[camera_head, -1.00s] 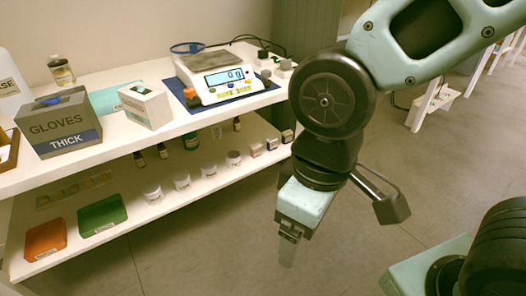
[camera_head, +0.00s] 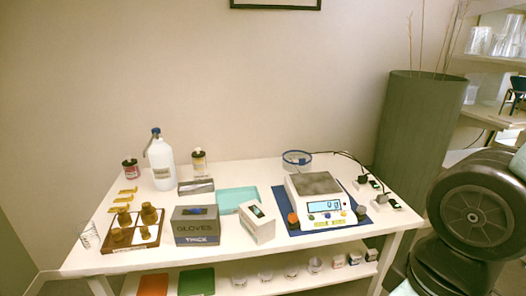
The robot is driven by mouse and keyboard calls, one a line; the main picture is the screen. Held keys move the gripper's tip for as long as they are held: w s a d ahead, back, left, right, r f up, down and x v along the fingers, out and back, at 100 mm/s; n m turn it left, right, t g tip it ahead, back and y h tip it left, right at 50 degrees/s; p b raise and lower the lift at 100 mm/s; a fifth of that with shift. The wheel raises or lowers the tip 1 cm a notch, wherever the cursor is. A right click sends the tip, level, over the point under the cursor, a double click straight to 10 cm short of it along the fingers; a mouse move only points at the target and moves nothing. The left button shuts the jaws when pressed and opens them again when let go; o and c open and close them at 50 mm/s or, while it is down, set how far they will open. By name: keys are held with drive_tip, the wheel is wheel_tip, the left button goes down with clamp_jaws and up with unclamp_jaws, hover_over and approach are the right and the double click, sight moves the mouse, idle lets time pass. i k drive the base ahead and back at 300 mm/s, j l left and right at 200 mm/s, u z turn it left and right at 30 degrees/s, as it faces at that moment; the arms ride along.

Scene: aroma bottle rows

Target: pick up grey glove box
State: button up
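The grey glove box (camera_head: 195,227) stands upright on the white table top, near its front edge, left of the middle. Its front reads GLOVES, with a blue THICK band below, and something dark blue shows in its top opening. A smaller white box (camera_head: 259,224) stands just to its right, with a narrow gap. My arm shows at the right edge of the picture, far from the glove box. My gripper is outside the view.
A wooden tray (camera_head: 152,238) with brass weights sits left of the glove box. A digital scale (camera_head: 319,204) on a blue mat is at right. Behind are a white bottle (camera_head: 161,163), a dark long box (camera_head: 196,187) and a teal sheet (camera_head: 238,198). The lower shelf holds trays and jars.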

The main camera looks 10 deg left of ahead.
sight(199, 225)
drive_tip(key=i+j, duration=0.2)
drive_tip(key=j, duration=0.15)
drive_tip(key=i+j, duration=0.15)
drive_tip(key=j, duration=0.25)
drive_tip(key=i+j, duration=0.2)
drive_tip(key=j, duration=0.15)
drive_tip(key=i+j, duration=0.15)
drive_tip(key=j, duration=0.25)
